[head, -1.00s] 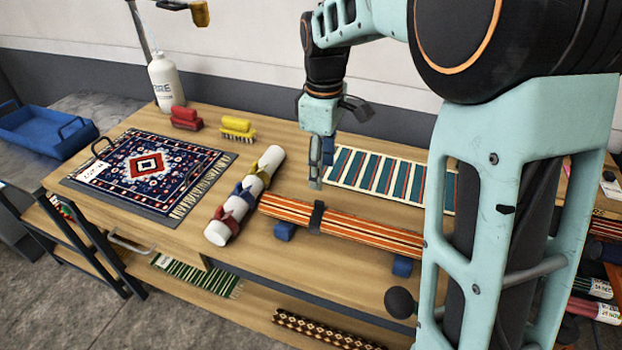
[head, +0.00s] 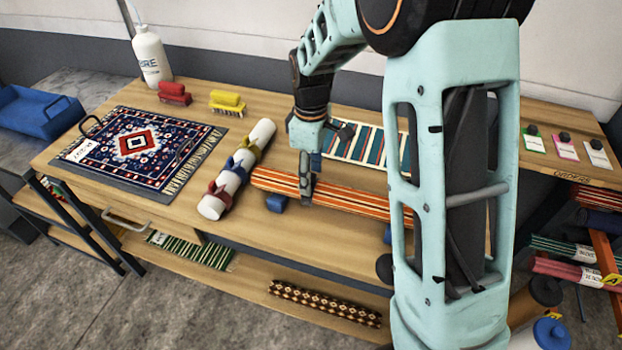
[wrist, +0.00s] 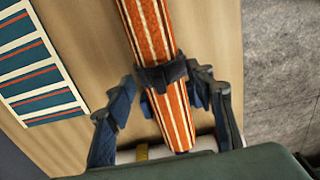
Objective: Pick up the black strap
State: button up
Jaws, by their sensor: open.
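The black strap (wrist: 163,75) is a dark band around an orange-and-cream striped rolled rug (wrist: 151,32). In the head view the rolled rug (head: 352,198) lies on blue supports on the wooden table, and the strap is mostly hidden by my fingers. My gripper (head: 307,180) is over the roll at the strap, pointing down. In the wrist view my gripper (wrist: 160,79) is open, with one finger on each side of the roll and strap. I cannot tell whether either finger touches the strap.
A white roll with coloured ties (head: 238,170) lies left of the striped roll. A patterned rug (head: 140,145), a red brush (head: 174,93), a yellow brush (head: 227,102) and a white bottle (head: 151,57) are farther left. A striped flat rug (head: 361,145) lies behind.

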jog(key=c, duration=1.1)
jog(key=shift+r, duration=0.15)
